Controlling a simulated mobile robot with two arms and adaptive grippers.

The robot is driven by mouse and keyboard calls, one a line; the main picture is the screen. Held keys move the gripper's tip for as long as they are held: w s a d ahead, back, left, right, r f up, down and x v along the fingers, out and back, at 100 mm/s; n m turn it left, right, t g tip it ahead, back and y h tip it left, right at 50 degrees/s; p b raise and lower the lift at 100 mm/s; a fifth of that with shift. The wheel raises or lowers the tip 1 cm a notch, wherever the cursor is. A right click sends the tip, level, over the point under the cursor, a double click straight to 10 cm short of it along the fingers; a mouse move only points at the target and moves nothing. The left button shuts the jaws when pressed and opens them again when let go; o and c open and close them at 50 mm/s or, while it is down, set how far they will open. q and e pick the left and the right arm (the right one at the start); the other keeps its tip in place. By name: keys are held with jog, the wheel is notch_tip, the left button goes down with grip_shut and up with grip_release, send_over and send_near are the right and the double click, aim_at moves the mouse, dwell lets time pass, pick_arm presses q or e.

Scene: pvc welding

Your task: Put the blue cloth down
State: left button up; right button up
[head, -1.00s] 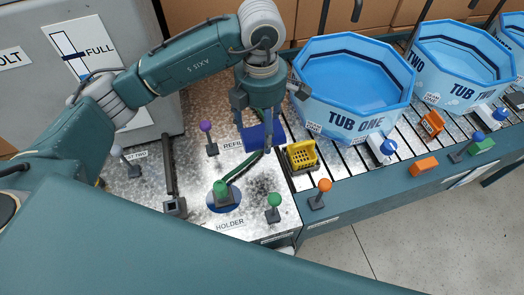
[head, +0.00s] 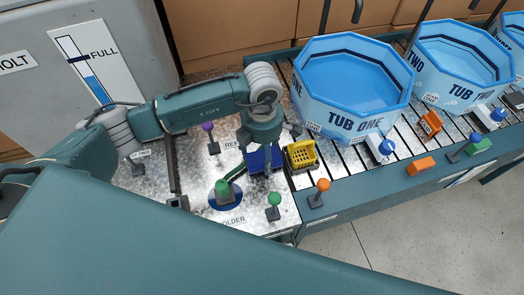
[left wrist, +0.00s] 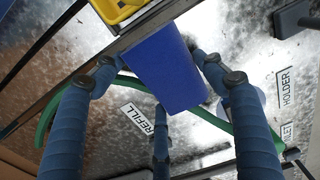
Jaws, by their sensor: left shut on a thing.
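The blue cloth (head: 254,160) is a flat dark-blue piece over the speckled metal worktop, by the REFILL label and left of the yellow basket. It also shows in the left wrist view (left wrist: 166,66) as a slab between the fingers. My left gripper (head: 268,165) points down over the worktop and is shut on the cloth. In the left wrist view its fingers (left wrist: 160,85) stand around the cloth. I cannot tell whether the cloth touches the worktop. My right gripper is not in view.
A yellow basket (head: 301,155) stands close right of the gripper. Tub one (head: 352,85) is behind right. A green hose (left wrist: 215,121) curves beneath the fingers.

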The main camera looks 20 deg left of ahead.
pick_arm(q)
jog(key=shift+f, duration=0.1)
jog(key=o, duration=0.7)
jog(key=shift+c, duration=0.2)
jog(key=o, duration=0.4)
jog(key=shift+o, duration=0.2)
